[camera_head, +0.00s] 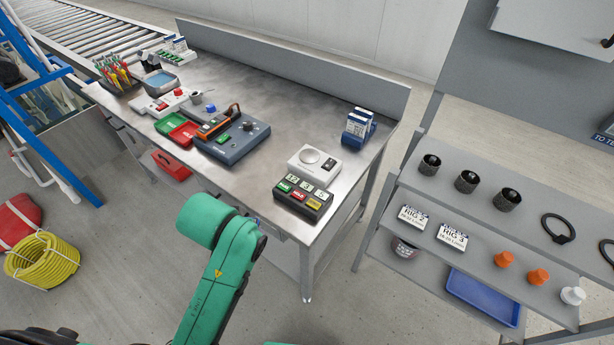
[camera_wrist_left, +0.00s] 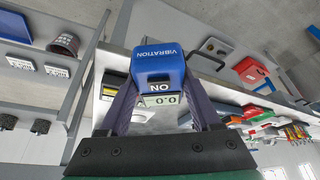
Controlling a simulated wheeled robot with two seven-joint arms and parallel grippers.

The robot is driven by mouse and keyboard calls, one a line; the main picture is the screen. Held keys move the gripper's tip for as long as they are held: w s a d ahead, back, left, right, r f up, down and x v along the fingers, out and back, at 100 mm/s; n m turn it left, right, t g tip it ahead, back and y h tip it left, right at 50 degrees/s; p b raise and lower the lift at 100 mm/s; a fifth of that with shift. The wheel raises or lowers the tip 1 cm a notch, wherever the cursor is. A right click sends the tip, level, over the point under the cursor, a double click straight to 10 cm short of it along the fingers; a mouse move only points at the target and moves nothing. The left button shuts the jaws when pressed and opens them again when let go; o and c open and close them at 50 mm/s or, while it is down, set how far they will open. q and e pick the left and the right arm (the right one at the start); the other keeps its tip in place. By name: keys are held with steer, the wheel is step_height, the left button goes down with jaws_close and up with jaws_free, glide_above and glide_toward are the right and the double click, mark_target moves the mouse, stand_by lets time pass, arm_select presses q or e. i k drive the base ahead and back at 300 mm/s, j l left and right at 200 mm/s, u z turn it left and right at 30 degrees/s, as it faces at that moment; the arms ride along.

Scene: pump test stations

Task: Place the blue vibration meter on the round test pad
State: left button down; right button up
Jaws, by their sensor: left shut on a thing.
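The blue vibration meter (camera_wrist_left: 158,65) is between the fingers of my left gripper (camera_wrist_left: 162,100) in the left wrist view. The round test pad (camera_head: 311,156) is a pale disc on a white unit near the right end of the bench in the head view. The meter and both grippers' fingers are not visible in the head view. A green arm link of mine rises at its bottom centre.
On the metal bench (camera_head: 265,90), a black box with coloured buttons (camera_head: 303,198) stands in front of the pad unit. A blue card holder (camera_head: 358,127) stands behind it. A dark test device (camera_head: 232,135) is to the left. A grey shelf rack (camera_head: 500,228) stands right.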

mark_target(310, 156)
steer(key=z, duration=0.5)
steer(key=j+z, duration=0.1)
steer(key=z, duration=0.35)
steer(key=j+z, duration=0.1)
steer(key=z, duration=1.35)
steer(key=k+j, duration=0.35)
steer(key=j, duration=0.25)
steer(key=k+j+z, duration=0.1)
steer(key=k+j, duration=0.25)
steer(key=j, duration=0.2)
steer(key=k+j, duration=0.35)
steer(key=j, duration=0.2)
steer(key=k+j+z, duration=0.1)
steer(key=k+j, duration=0.3)
steer(key=j, duration=0.15)
steer(key=i, duration=0.25)
steer(key=j, duration=0.05)
